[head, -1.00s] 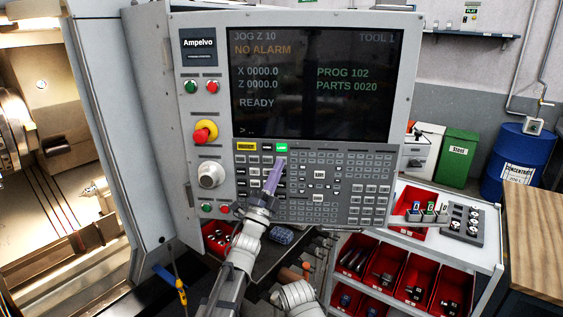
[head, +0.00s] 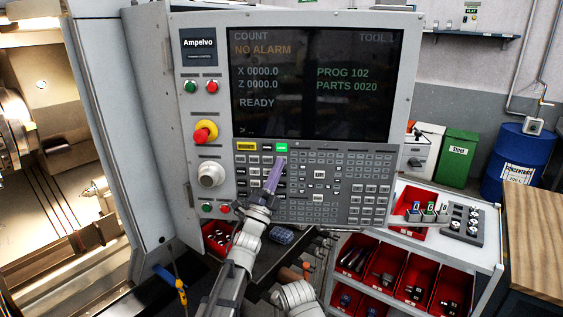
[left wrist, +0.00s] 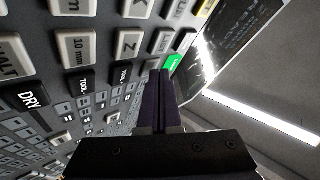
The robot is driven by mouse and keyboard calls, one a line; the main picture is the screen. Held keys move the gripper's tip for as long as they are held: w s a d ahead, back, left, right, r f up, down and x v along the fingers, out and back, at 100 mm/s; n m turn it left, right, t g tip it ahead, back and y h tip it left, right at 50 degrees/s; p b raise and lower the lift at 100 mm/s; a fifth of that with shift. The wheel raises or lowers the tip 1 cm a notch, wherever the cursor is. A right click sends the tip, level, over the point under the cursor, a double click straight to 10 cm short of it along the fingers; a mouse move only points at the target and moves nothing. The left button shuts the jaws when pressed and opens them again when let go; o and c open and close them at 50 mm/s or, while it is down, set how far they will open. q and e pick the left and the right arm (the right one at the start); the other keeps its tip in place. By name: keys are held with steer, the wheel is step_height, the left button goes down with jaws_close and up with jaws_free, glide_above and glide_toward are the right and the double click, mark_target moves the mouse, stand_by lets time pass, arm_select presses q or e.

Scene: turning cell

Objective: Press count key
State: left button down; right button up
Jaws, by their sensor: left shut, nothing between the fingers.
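The control panel (head: 320,180) stands in front of me, with its screen (head: 310,84) lit above a grid of keys. The top line reads COUNT, with NO ALARM, READY and PARTS 0020 below. My left gripper (head: 279,164) is shut and empty, its purple fingers pointing up at the keys just below a green lit key (head: 282,147). In the left wrist view the fingertips (left wrist: 160,74) are close to the keys beside that green key (left wrist: 173,63). I cannot tell whether they touch one. The count key's label is not readable or is hidden. My right gripper is not in view.
A red emergency button (head: 203,132) and a grey knob (head: 210,174) sit left of the keys. The open lathe (head: 60,170) is at the left. A trolley with red bins (head: 385,268) and a wooden bench (head: 537,230) are at the right.

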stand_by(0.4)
arm_select(q)
steer(key=shift+s+a, duration=0.1)
steer(key=shift+s, duration=0.65)
steer(key=s, duration=0.5)
steer(key=shift+a, duration=0.25)
